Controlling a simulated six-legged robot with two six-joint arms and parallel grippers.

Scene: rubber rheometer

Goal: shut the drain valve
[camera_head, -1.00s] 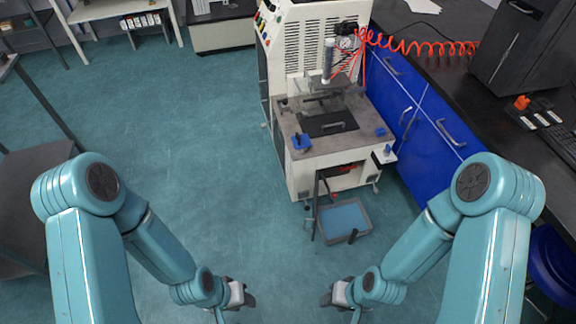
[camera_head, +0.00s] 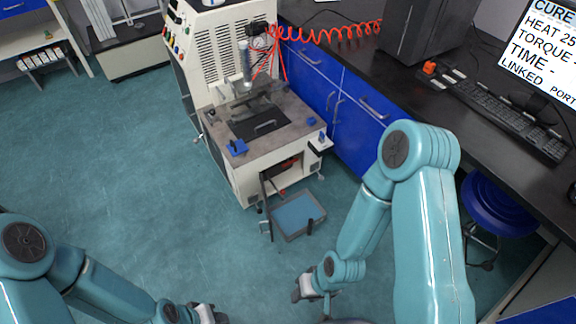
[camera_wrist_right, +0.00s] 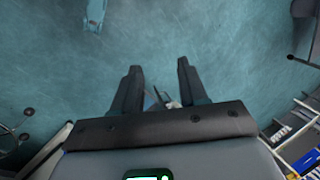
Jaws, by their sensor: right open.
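The rheometer (camera_head: 262,140) stands on the floor in the middle of the head view. Below its front, a dark upright bar or pipe (camera_head: 265,200) stands beside a grey tray with a blue inside (camera_head: 298,213). A small red part (camera_head: 283,191) shows low at the machine's front. I cannot tell for sure which part is the drain valve or how it is set. My right gripper (camera_head: 304,294) is in front of the tray, apart from it. In the right wrist view its fingers (camera_wrist_right: 157,70) are apart and empty. My left gripper (camera_head: 208,315) is at the bottom edge, too cropped to read.
Blue cabinets (camera_head: 352,130) with a black worktop adjoin the machine on the right. A blue stool (camera_head: 492,208) stands near my right arm. A keyboard (camera_head: 515,115) and monitor (camera_head: 545,45) are on the worktop. The floor (camera_head: 110,170) to the left is clear.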

